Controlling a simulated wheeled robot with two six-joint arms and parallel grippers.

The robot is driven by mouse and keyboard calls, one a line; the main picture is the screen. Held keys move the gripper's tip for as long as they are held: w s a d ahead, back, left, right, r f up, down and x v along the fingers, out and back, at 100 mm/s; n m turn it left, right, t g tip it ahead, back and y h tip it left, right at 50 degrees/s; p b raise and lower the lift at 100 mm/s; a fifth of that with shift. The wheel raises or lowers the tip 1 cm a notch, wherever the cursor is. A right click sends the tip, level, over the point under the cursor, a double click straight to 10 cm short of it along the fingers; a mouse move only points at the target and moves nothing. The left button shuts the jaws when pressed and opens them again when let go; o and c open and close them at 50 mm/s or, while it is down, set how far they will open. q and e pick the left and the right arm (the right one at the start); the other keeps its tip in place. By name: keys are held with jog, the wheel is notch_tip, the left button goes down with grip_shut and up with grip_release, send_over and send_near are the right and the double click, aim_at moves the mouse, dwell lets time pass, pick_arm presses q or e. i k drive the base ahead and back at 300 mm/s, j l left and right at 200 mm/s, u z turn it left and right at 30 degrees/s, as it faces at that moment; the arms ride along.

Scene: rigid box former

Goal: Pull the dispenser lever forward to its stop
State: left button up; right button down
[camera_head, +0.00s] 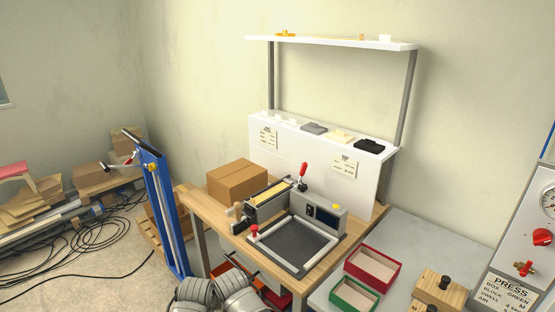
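A dark machine with a yellowish strip (268,201) on top, which looks like the dispenser, stands on the wooden bench. A lever with a red grip (303,170) rises nearly upright at its far right end. A smaller red knob (254,230) sits at the near left corner of a square frame (297,243) beside it. I cannot tell for certain which handle is the dispenser lever. Rounded grey links of my own arms show at the bottom edge. Neither gripper shows in this view, and nothing touches the levers.
A cardboard box (237,180) stands behind the dispenser. A blue upright post (165,210) with a handle is left of the bench. Red (372,266) and green (354,295) trays, wooden blocks (440,288) and a press panel (522,240) are at right. Cables lie on the floor.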

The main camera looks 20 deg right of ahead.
aim_at(304, 168)
jog(key=i+j, duration=0.85)
jog(key=j, duration=0.3)
jog(key=i+j, duration=0.45)
jog(key=i+j+z, duration=0.2)
jog(key=j+z, duration=0.25)
jog(key=z, duration=1.5)
